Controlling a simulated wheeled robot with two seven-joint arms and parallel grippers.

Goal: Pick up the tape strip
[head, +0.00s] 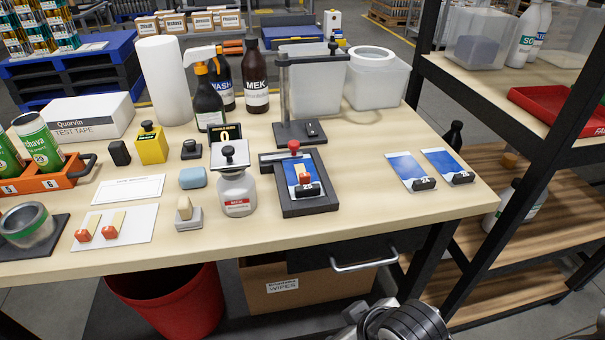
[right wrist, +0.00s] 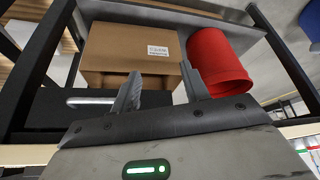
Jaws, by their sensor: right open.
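Two small beige strips with red ends (head: 88,230) (head: 115,225) lie on a white sheet (head: 142,236) at the front left of the table. Another beige and red piece (head: 305,172) lies on a blue and white card in a black tray (head: 316,209) near the middle. I cannot tell for sure which is the tape strip. My right arm shows at the bottom of the head view, below the table front. My right gripper (right wrist: 160,85) is open and empty in the right wrist view, facing the area under the table. My left gripper is not in view.
Under the table are a cardboard box (head: 300,287), a red bin (head: 168,299) and a drawer handle (head: 365,262). A white bottle with a black top (head: 237,193) stands left of the tray. A dark shelf post (head: 515,150) rises at the right.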

